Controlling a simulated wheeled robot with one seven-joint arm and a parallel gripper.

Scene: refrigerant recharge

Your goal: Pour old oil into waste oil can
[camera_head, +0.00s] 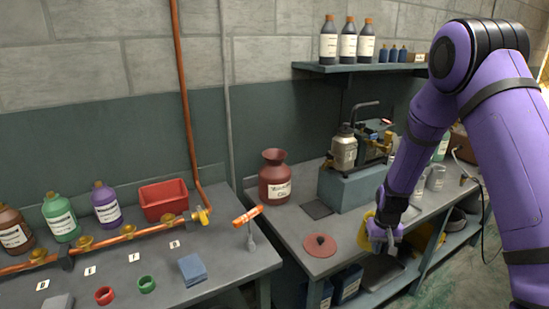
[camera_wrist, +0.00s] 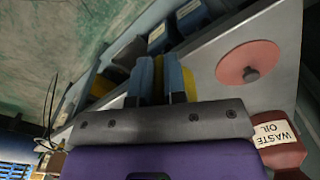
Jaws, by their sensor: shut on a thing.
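The waste oil can (camera_head: 275,178) is a dark red jug with a flared, open-looking mouth. It stands upright at the back left of the right bench, and its "WASTE OIL" label shows at the right of the wrist view (camera_wrist: 280,148). A round red lid with a dark knob (camera_head: 320,245) lies in front of it. My gripper (camera_head: 384,238) is at the bench's front edge, right of the lid and apart from the can. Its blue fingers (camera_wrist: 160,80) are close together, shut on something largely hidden. Yellow (camera_wrist: 190,84) shows beside them; I cannot tell whether it is held.
A pump-like machine (camera_head: 345,150) on a grey-blue block stands behind my gripper. Clear glassware (camera_head: 436,178) is to its right. The left bench carries bottles, a red bin (camera_head: 164,200) and a copper pipe. Bottles stand on a wall shelf (camera_head: 350,67). Lower shelves hold containers.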

